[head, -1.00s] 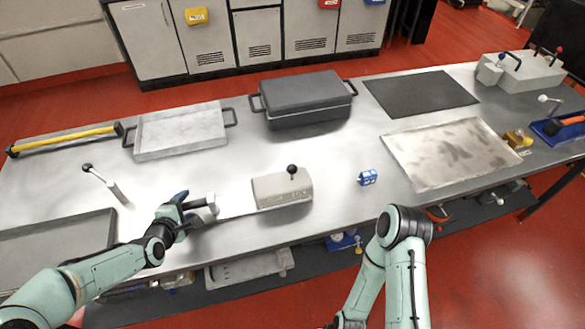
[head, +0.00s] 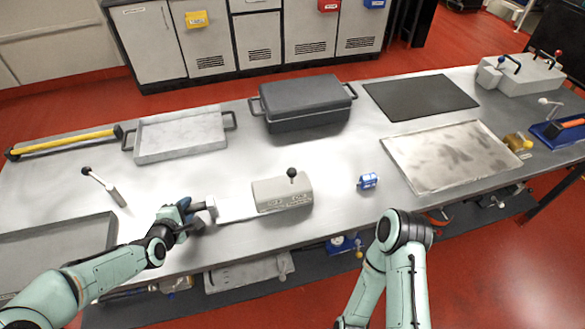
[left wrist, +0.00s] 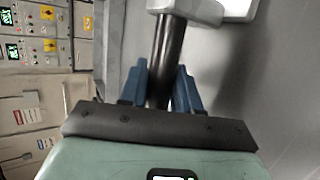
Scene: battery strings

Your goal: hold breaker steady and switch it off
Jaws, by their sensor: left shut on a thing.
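The breaker, a beige-grey box (head: 270,196), sits near the front edge of the table. A black-knobbed lever (head: 292,173) stands up from its top. A flat pale bar (head: 238,209) runs left from the box to a grey handle piece (head: 210,207). My left gripper (head: 190,208) is shut on the handle. In the left wrist view, the blue fingers (left wrist: 158,88) close around its black shaft (left wrist: 166,55), below a grey end piece (left wrist: 188,8). My right arm comes up from the bottom; its gripper is out of the picture.
A blue-and-white block (head: 367,181) lies right of the breaker. A dark lidded box (head: 305,98) and a pale tray (head: 181,137) stand behind. A stained plate (head: 450,155) lies to the right. The table between is clear.

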